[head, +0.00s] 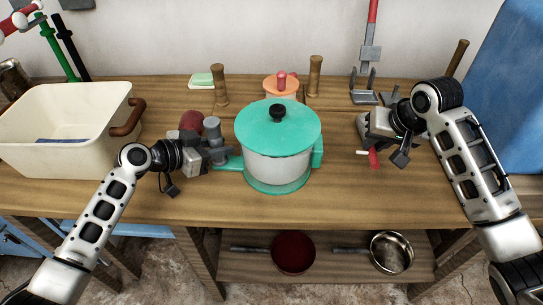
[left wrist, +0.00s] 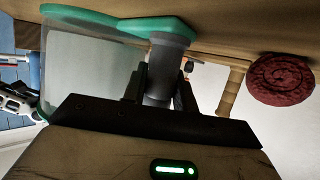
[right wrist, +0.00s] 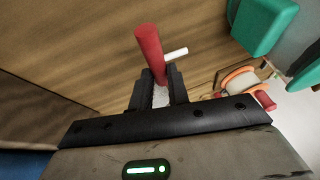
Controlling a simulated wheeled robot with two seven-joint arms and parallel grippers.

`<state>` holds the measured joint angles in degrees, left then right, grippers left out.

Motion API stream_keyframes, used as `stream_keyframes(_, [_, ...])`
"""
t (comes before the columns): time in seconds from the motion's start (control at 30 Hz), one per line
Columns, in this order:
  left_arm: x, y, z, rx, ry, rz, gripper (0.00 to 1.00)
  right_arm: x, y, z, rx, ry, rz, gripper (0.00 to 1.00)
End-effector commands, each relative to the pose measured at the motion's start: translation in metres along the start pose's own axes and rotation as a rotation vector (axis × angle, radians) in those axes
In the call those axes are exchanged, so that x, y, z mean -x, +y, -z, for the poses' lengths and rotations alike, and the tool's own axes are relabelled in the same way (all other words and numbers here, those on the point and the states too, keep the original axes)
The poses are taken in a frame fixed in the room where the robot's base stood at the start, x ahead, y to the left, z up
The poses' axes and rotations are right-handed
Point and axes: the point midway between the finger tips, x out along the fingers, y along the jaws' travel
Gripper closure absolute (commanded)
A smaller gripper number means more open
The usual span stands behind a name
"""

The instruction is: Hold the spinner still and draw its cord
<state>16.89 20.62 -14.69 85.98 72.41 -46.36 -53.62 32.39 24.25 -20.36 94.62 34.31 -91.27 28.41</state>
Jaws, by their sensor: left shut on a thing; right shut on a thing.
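The spinner (head: 275,160) stands mid-table, with a pale bowl, a teal lid (head: 290,125) with a black knob, and a teal base. A teal arm with a grey post (head: 212,132) sticks out on its left. My left gripper (head: 212,155) is shut on this post; the left wrist view shows the post (left wrist: 158,85) between the fingers. My right gripper (head: 374,148), right of the spinner and apart from it, is shut on a red handle (head: 374,160). The handle (right wrist: 149,50) has a short white piece (right wrist: 176,54) sticking out. No cord shows between handle and spinner.
A cream basin (head: 60,110) stands at the left. A dark red round thing (left wrist: 280,78) lies behind my left gripper. An orange-rimmed pot (head: 281,86) and wooden posts (head: 315,76) stand behind the spinner. The front right of the tabletop (head: 350,205) is clear.

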Motion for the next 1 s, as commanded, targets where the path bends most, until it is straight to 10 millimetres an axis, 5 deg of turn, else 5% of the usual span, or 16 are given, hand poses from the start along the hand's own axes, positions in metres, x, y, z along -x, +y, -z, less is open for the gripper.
stream_keyframes(0.53, [0.001,-0.002,-0.001,-0.001,-0.001,0.004,1.00,-0.012,-0.064,-0.005,-0.001,0.000,-0.002,1.00])
stream_keyframes(0.9, [0.001,-0.002,-0.001,-0.001,-0.001,0.004,1.00,-0.014,-0.073,-0.006,-0.001,0.000,-0.003,1.00])
stream_keyframes(0.93, [0.001,-0.002,0.000,-0.001,-0.001,0.004,1.00,-0.014,-0.073,-0.006,-0.001,0.000,-0.003,0.77])
stream_keyframes(1.0, [0.001,-0.002,0.000,-0.001,-0.001,0.003,1.00,-0.014,-0.073,-0.006,-0.001,0.000,-0.002,0.58])
